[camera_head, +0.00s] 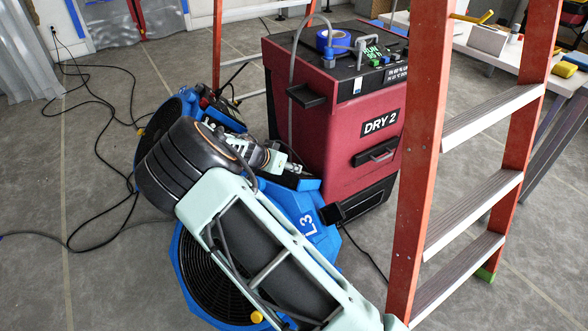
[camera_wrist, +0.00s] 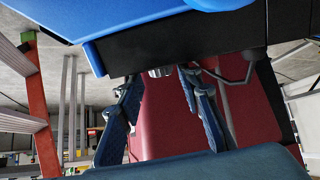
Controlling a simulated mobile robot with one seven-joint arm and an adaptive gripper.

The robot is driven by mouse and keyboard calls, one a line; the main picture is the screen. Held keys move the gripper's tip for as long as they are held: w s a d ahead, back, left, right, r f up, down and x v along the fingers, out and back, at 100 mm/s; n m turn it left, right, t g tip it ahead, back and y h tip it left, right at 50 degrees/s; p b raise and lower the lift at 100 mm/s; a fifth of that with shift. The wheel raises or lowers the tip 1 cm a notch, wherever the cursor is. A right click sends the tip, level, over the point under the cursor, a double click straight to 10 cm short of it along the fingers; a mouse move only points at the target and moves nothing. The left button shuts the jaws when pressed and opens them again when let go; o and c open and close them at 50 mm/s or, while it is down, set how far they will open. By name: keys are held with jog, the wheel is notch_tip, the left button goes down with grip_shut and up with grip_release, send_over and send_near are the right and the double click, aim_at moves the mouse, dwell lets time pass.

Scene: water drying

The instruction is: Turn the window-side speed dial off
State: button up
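Two blue air movers stand on the floor in the head view. The nearer one (camera_head: 312,222) is marked L3, and the other (camera_head: 172,113) is behind it, partly hidden by my arm. I cannot tell which is window-side. My gripper (camera_head: 284,166) is at the back top of the nearer one, its tips hard to make out. In the wrist view my gripper (camera_wrist: 160,92) has its two fingers apart with nothing between them. Beyond the fingers is a black panel (camera_wrist: 170,48) under a blue housing (camera_wrist: 150,14). A small grey knob-like part (camera_wrist: 159,72) shows at the panel's edge, apart from the fingers. Its setting is unreadable.
An orange stepladder (camera_head: 418,150) stands to the right. Black cables (camera_head: 100,100) lie on the floor at left. A white table (camera_head: 500,48) is at the back right.

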jog(key=shift+x, duration=2.1)
jog(key=shift+c, duration=0.5)
jog(key=shift+b, duration=0.3)
jog(key=c, duration=0.8)
